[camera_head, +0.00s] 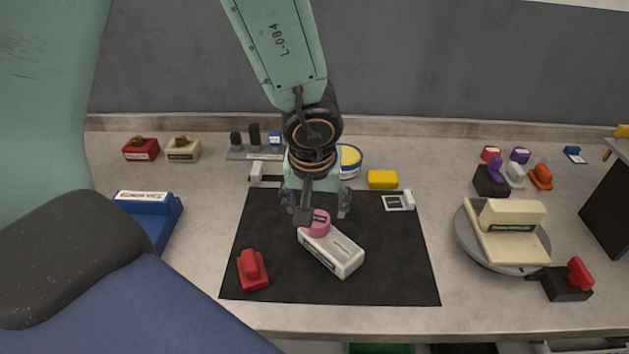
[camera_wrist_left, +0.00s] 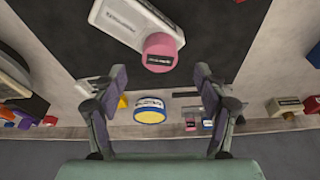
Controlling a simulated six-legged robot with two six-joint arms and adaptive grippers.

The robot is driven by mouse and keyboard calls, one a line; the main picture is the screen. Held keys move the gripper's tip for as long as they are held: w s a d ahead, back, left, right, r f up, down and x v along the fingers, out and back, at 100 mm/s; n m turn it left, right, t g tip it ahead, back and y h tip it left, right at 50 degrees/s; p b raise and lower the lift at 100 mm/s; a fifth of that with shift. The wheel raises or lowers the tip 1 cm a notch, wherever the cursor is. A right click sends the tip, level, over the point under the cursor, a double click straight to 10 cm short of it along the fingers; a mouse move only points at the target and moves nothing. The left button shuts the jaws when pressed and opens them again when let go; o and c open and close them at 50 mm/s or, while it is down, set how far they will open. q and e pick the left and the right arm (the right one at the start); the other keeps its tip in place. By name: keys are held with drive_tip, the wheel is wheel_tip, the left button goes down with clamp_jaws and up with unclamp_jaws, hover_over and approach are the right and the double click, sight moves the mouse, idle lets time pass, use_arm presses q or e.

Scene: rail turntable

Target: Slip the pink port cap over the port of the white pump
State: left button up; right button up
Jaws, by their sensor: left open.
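The white pump (camera_head: 334,252) lies on the black mat (camera_head: 400,275), its long body slanting toward the front right. The pink port cap (camera_head: 318,223) is at its far left end, against the body, and covers that end. In the left wrist view the cap (camera_wrist_left: 160,50) meets the end of the pump (camera_wrist_left: 125,20). The port itself is hidden, so I cannot tell how far the cap is on it. My left gripper (camera_head: 321,208) is above and just behind the cap. Its fingers (camera_wrist_left: 160,75) are spread and empty. My right gripper is not in view.
A red block (camera_head: 252,271) sits on the mat's front left. A yellow block (camera_head: 382,179) and a round blue-and-yellow tub (camera_head: 349,160) stand behind the mat. A turntable (camera_head: 472,245) carrying a cream part (camera_head: 508,216) stands at right. The mat's right side is clear.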

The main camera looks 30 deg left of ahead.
use_arm(q)
drive_tip(key=v, duration=0.6)
drive_tip(key=shift+s+r, duration=0.2)
drive_tip(key=shift+r, duration=0.2)
drive_tip(key=shift+d+f, duration=0.1)
drive_tip(key=shift+d, duration=0.05)
